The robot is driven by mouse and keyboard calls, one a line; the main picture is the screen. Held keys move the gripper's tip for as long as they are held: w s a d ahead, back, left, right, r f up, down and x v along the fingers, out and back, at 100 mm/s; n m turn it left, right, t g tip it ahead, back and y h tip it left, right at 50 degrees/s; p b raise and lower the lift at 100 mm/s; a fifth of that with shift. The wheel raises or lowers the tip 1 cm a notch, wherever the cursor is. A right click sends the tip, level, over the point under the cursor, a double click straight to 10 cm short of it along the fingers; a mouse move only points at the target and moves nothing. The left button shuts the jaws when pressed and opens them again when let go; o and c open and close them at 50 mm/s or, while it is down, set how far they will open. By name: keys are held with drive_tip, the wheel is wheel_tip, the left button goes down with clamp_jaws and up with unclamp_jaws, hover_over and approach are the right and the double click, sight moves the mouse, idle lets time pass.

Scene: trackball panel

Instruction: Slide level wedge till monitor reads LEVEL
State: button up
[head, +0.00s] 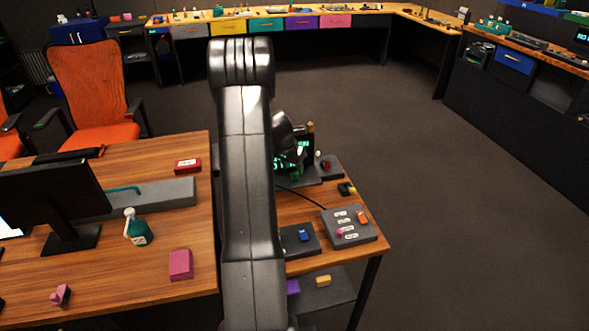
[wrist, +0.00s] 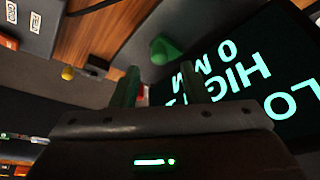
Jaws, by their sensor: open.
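The monitor (head: 303,148) shows green text on black, partly hidden behind my arm in the head view. In the wrist view the monitor (wrist: 262,62) is upside down and close, with HIGH and LO readable and other letters partly covered. My gripper (wrist: 158,78) is open, with two dark green fingers apart in front of the screen and nothing visible between them. A green rounded piece (wrist: 166,50) lies just beyond the fingers. I cannot tell whether it is the level wedge. In the head view my arm hides the gripper's fingertips.
A grey panel (head: 353,236) with white labels and an orange switch sits at the table's right corner. A dark block with a blue piece (head: 304,236) stands beside it. Open floor lies right.

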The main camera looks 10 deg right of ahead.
sight(295, 172)
drive_tip(key=shift+x, duration=1.7)
drive_tip(key=shift+c, duration=0.2)
clamp_jaws()
